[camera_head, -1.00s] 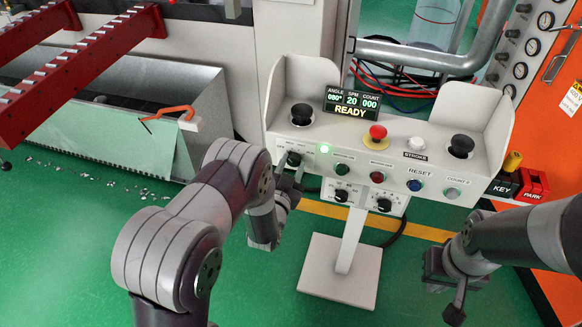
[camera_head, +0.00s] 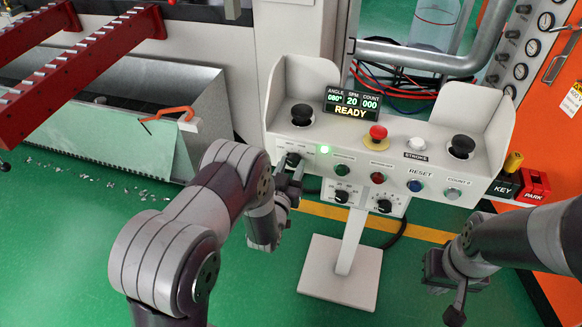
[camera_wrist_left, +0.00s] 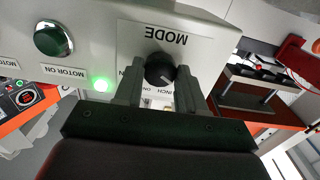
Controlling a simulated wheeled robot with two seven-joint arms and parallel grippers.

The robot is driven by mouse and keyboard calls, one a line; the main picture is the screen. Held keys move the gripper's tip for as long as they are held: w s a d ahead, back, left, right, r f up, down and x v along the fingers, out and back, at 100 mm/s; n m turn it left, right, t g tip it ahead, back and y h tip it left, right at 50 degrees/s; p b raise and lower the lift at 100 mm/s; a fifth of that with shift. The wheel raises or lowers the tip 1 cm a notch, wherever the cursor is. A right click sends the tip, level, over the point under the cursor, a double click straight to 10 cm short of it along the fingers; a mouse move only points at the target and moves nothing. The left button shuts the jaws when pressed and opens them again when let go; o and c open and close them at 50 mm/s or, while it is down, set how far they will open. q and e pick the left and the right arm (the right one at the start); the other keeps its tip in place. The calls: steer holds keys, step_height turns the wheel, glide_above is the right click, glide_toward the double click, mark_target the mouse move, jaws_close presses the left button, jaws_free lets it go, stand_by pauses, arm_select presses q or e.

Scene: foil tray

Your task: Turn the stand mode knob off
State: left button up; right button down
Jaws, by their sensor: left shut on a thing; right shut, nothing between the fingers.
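The stand (camera_head: 486,120) is a pale control box on a post. Its mode knob (camera_wrist_left: 160,69) is black and round, under an upside-down MODE label in the left wrist view. The knob also shows at the left end of the stand's front in the head view (camera_head: 293,159), partly behind my gripper. My left gripper (camera_wrist_left: 158,88) is shut on the knob, one finger on each side. It also shows in the head view (camera_head: 290,176). The fingers partly hide the position labels; INCH and ON can be read. My right gripper (camera_head: 456,300) is shut and empty, low at the right.
A lit green lamp (camera_head: 324,149) and a green MOTOR ON button (camera_wrist_left: 53,39) sit beside the knob. A red mushroom button (camera_head: 377,133) and two black buttons stand on top. The display (camera_head: 351,103) reads READY. Green floor is clear around the base.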

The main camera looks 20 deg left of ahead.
arm_select(q)
steer(key=o, duration=1.1)
steer(key=shift+c, duration=0.2)
steer(key=shift+s, duration=0.1)
steer(key=s, duration=1.2)
steer(key=shift+s+a+p, duration=0.2)
steer(key=shift+s+p, duration=0.1)
steer(key=shift+p, duration=0.15)
